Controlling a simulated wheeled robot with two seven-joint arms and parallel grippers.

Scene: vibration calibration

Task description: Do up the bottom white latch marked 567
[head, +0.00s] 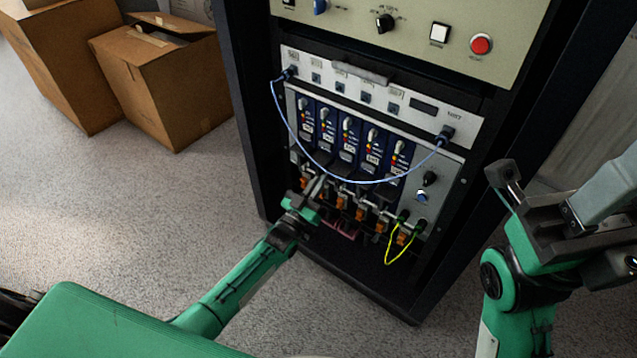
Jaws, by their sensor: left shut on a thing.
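The row of blue modules (347,138) sits in the black rack, with white levers at their tops and small labels too fine to read. Black handles and orange parts (341,200) line their lower edge. My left gripper (316,187) reaches the lower left of this row. It is shut on a small part there, which looks like the bottom white latch; the jaws hide it, and the number 567 cannot be read. My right gripper (540,205) is at the right, outside the rack and away from the modules.
A blue cable (310,154) hangs in an arc across the modules. A yellow-green cable (388,252) loops below the row at right. A beige panel (410,28) with knobs and a red button is above. Cardboard boxes (165,85) stand left; the carpet between is clear.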

